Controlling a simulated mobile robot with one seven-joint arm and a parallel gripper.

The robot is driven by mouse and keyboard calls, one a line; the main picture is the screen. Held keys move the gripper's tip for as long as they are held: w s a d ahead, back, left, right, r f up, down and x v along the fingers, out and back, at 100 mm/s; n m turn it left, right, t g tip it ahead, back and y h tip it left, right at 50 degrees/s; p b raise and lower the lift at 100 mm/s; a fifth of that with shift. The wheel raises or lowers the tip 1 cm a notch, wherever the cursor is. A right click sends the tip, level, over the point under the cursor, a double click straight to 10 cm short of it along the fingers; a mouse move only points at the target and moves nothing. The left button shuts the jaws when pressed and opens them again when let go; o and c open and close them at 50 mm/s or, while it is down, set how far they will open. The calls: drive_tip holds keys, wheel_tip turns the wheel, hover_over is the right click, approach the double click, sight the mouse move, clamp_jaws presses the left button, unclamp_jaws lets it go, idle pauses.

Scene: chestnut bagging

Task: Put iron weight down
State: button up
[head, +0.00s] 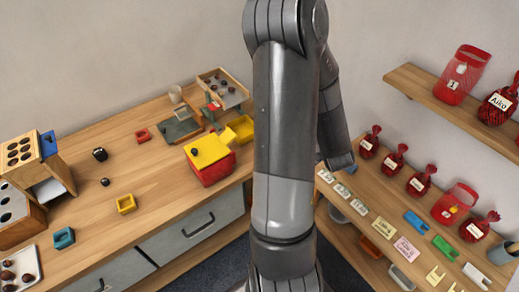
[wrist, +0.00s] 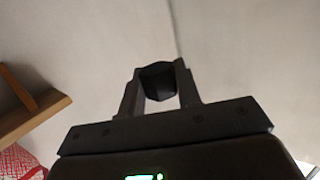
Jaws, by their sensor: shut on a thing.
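My gripper (wrist: 160,82) shows in the wrist view with its two fingers shut on a black iron weight (wrist: 159,80). The weight sits between the fingertips with pale wall behind it, and no surface shows under it. In the head view my gripper and the held weight cannot be seen; my own arm fills the middle of that picture. Another dark, weight-like piece (head: 99,154) stands on the wooden counter (head: 150,217) at left, with a smaller dark round piece (head: 104,182) near it.
At right, a shelf holds red bags (head: 418,181) and labels (head: 384,229). Bare counter lies around the small trays.

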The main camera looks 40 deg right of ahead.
wheel_tip(320, 180, down, 15)
idle(0.3)
drive_tip(key=shift+r, duration=0.1)
drive_tip(key=w+a, duration=0.4)
drive_tip(key=w, duration=0.1)
drive_tip(key=w+a, duration=0.4)
drive_tip(key=w, duration=0.1)
drive_tip(key=w+a, duration=0.4)
drive_tip(key=w, duration=0.1)
drive_tip(key=shift+w+a, duration=0.2)
drive_tip(key=shift+a, duration=0.1)
wheel_tip(320, 180, down, 2)
drive_tip(key=shift+s+d, duration=0.1)
drive_tip(key=shift+f, duration=2.3)
drive_tip(key=shift+f, duration=0.2)
drive_tip(key=o, duration=1.1)
